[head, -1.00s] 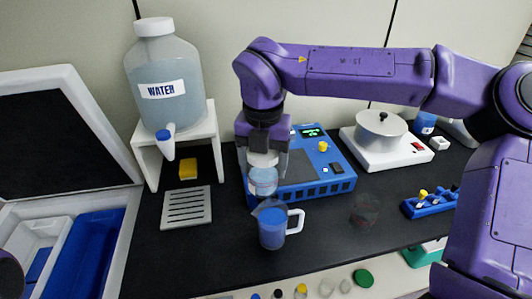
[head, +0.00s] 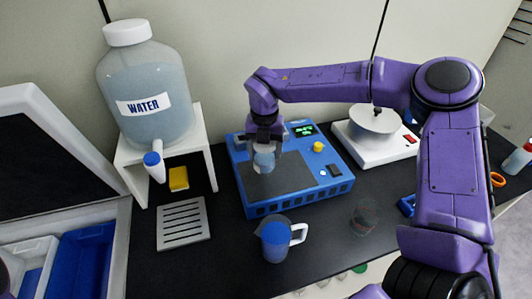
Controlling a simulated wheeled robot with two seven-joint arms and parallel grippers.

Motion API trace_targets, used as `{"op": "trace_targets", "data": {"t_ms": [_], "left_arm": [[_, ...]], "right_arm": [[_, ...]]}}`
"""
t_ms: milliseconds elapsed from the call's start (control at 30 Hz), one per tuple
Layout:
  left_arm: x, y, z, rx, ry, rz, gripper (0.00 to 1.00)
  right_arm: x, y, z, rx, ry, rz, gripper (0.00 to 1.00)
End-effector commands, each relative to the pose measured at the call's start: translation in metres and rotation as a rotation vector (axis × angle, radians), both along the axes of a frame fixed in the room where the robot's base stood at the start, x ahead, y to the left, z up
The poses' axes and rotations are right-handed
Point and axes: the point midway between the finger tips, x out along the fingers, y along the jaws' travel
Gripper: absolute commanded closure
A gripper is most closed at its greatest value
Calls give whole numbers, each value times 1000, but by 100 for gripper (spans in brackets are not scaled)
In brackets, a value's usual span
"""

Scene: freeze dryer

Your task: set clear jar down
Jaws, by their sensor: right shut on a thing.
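The clear jar (head: 264,160) with bluish contents is in my right gripper (head: 264,148). The fingers point down and are shut on its upper part. The jar is upright over the grey top plate of the blue machine (head: 285,205). I cannot tell whether its base touches the plate. The jar's top is hidden by the gripper. My left gripper does not show.
A blue-filled pitcher (head: 275,240) stands in front of the machine. A water tank (head: 150,85) on a white stand (head: 205,150), a slotted grate (head: 183,224) and a yellow sponge (head: 179,179) are at left. A pot (head: 375,121) and a faint clear vessel (head: 364,217) are at right.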

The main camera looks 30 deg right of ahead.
Motion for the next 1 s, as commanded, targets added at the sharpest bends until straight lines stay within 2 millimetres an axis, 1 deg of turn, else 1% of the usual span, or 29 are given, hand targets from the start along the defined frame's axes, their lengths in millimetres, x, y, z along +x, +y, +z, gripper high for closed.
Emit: {"op": "trace_targets", "data": {"t_ms": [100,200,300,533,667,700,733,767,1000], "left_arm": [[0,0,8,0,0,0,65],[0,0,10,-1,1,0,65],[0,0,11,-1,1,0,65],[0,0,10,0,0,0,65],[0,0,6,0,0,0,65],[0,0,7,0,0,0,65],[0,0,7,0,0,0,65],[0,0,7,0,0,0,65],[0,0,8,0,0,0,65]], "right_arm": [[6,-10,-11,0,1,-3,69],[5,-9,-31,0,3,-1,69],[5,-9,-41,1,-1,-2,69],[6,-9,-43,1,-2,-1,69],[5,-9,-47,1,-2,-2,69],[5,-9,-46,1,-1,-2,17],[5,-9,-46,1,-1,-2,7],[5,-9,-46,1,-1,-2,4],[5,-9,-45,1,-1,-2,4]]}}
